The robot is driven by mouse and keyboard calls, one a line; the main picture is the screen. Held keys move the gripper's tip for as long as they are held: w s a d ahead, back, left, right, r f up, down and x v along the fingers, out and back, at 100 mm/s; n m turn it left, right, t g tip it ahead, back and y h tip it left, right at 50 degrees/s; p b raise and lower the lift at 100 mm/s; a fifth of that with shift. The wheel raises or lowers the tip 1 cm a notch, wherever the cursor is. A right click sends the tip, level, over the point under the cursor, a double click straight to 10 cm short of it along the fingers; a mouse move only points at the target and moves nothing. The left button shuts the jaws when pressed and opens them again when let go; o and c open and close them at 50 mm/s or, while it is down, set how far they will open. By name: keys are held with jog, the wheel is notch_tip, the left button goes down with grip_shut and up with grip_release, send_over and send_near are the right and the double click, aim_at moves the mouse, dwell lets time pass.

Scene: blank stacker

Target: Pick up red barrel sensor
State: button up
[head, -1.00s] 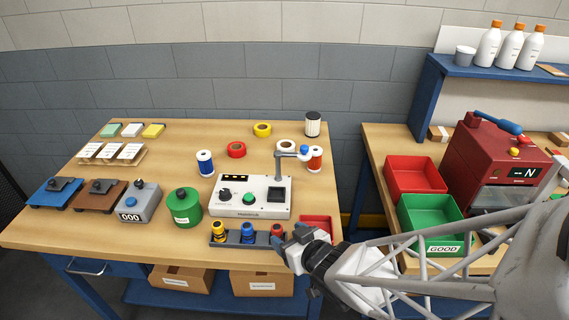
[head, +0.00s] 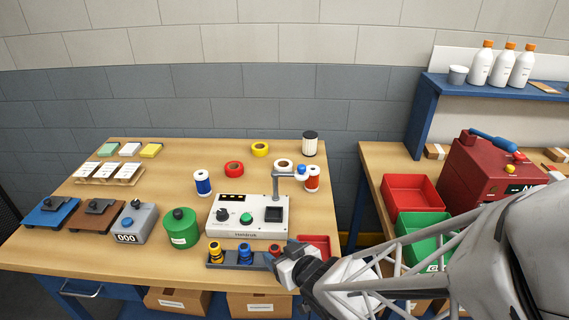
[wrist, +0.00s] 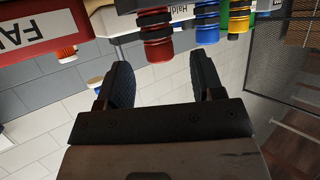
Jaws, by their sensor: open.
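The red barrel sensor (head: 274,250) stands in the right end of a dark rack (head: 228,260) at the table's front edge. In the wrist view, which is upside down, the red sensor (wrist: 157,42) shows at the top, between and beyond the fingertips. My gripper (head: 283,262) is at the front right of the red sensor, and its body hides part of the rack's end. In the wrist view my gripper (wrist: 163,65) has its two dark fingers spread wide with nothing between them. I cannot tell the exact gap to the sensor.
A blue sensor (head: 245,254) and a yellow sensor (head: 214,253) stand left in the same rack. A white control box (head: 248,218) with a raised arm is behind. A red tray (head: 316,241) is right of the rack; its FAIL label (wrist: 45,28) shows in the wrist view.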

aim_at(276, 249)
jog(key=shift+w, duration=0.1)
jog(key=shift+x, duration=2.5)
jog(key=shift+a, duration=0.1)
jog(key=shift+c, duration=0.4)
jog(key=c, duration=0.9)
jog(key=shift+r, duration=0.1)
jog(key=shift+r, duration=0.45)
notch_tip(276, 249, up, 3)
jog(key=shift+f, duration=0.15)
jog(key=s+d, duration=0.2)
jog(key=s, duration=0.2)
jog(key=s+d+r, duration=0.1)
jog(key=s+d, duration=0.1)
jog(key=s, duration=0.3)
jog(key=s+d, duration=0.3)
jog(key=s, duration=0.2)
jog(key=shift+r, duration=0.15)
